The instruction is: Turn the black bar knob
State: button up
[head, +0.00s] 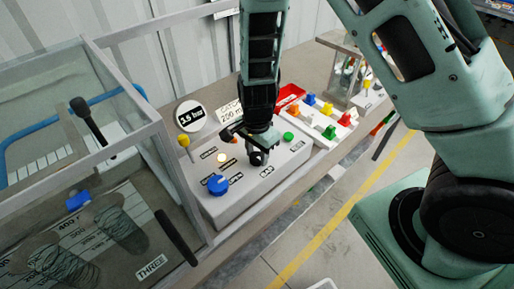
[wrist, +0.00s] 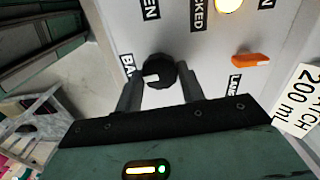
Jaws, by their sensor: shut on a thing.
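The black bar knob (wrist: 158,70) is round and dark with a pale mark, and stands on the light grey control panel (wrist: 205,60) beside a partly hidden label starting "BA". My gripper (wrist: 161,88) has a finger on either side of it and is shut on it. In the head view my gripper (head: 258,146) reaches down to the panel from above, and the knob (head: 257,159) shows dark at its tips. The fingers hide part of the knob's near side.
On the panel are a blue knob (head: 218,184), a lit lamp (head: 221,158), a green button (head: 288,136) and an orange switch (wrist: 251,60). A yellow-topped lever (head: 184,141) stands behind. A glass-walled enclosure (head: 75,150) is close at left; another panel with coloured knobs (head: 318,122) is at right.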

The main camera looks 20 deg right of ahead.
aim_at(257, 156)
jog(key=shift+r+m+p, duration=0.1)
jog(key=shift+m+p, duration=1)
jog(key=shift+m, duration=1.2)
jog(key=o, duration=1)
notch_tip(257, 156, up, 17)
jog(key=shift+r+p, duration=0.15)
jog(key=shift+p, duration=0.15)
